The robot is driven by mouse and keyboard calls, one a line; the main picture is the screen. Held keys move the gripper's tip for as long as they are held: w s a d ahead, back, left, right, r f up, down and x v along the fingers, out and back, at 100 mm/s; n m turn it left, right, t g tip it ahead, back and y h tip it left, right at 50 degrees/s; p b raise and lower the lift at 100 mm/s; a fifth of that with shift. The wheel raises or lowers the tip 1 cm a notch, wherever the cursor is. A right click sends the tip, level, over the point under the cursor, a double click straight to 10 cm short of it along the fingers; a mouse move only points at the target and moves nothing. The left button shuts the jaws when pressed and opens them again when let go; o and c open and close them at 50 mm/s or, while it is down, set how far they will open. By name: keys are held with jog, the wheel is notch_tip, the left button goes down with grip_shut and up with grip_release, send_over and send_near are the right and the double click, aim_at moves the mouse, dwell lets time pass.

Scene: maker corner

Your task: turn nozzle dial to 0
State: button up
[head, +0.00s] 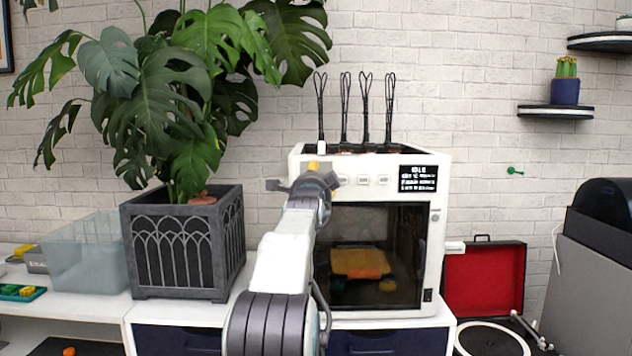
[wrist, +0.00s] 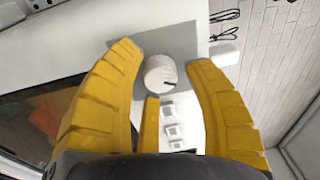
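The nozzle dial (wrist: 160,74) is a round white knob on a grey patch of the printer's white front panel. A short dark mark points toward its lower right edge in the wrist view. My gripper (wrist: 163,58) is open, its yellow fingers on either side of the dial with visible gaps. I cannot tell the depth between fingertips and knob. The white 3D printer (head: 436,240) has a black screen (head: 418,178) reading IDLE in the head view. There my gripper (head: 322,172) is in front of the panel's upper left and hides the dial.
Several square buttons (wrist: 170,130) sit near the dial. A plant in a dark planter (head: 185,245) stands close to the left of my arm. An open red case (head: 485,275) and a turntable (head: 490,340) are at the right. Thin black tools stick up above the printer.

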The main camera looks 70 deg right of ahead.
jog(key=shift+o, duration=0.7)
jog(key=shift+a, duration=0.1)
jog(key=v, duration=1.1)
jog(key=shift+a, duration=0.4)
jog(key=shift+s+f, duration=0.1)
